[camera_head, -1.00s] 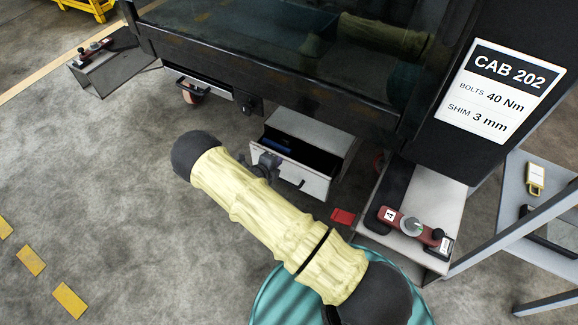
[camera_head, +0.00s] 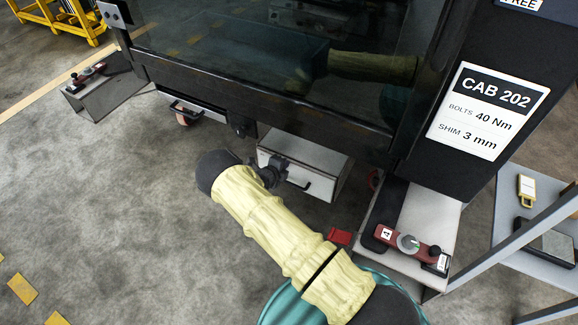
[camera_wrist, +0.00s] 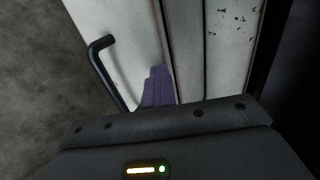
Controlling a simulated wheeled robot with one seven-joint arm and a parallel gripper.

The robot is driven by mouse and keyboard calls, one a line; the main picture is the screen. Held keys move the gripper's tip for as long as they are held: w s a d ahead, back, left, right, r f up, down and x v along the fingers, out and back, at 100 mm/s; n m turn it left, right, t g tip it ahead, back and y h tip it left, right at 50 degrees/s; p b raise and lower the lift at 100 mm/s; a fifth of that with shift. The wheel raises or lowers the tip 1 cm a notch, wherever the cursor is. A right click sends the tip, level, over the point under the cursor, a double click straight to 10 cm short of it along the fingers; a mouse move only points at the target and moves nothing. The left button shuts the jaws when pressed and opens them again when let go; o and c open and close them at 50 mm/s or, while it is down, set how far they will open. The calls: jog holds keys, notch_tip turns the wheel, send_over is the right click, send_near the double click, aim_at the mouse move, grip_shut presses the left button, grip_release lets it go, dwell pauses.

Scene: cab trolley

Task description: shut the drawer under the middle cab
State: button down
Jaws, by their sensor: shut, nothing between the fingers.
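The drawer (camera_head: 309,182) is in a pale metal box under the cab marked CAB 202 (camera_head: 490,108). Its front has a dark bar handle, and no open inside shows above it. The front also shows in the wrist view (camera_wrist: 125,35), with the dark handle at left and narrow seams beside the panel. My gripper (camera_head: 278,168) is at the drawer's front, left of the handle. Its fingers (camera_wrist: 157,86) are shut and empty, at or very near the front panel. My forearm hides part of the floor, and my gripper hides part of the drawer front.
Another drawer front with a handle (camera_head: 198,108) is further left under the cab. A grey step (camera_head: 446,205) with a red tool (camera_head: 408,243) stands at right, near a red object (camera_head: 340,237) and a shelf frame.

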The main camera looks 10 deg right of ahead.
jog(key=shift+w+d+r, duration=0.15)
jog(key=shift+w+d, duration=0.1)
jog(key=shift+d, duration=0.1)
jog(key=shift+s+a+p, duration=0.3)
jog(key=shift+s+p, duration=0.05)
jog(key=shift+p, duration=0.05)
jog(key=a+f+p+v, duration=0.1)
jog(key=p+v, duration=0.4)
jog(key=v, duration=0.8)
jog(key=shift+s+f, duration=0.4)
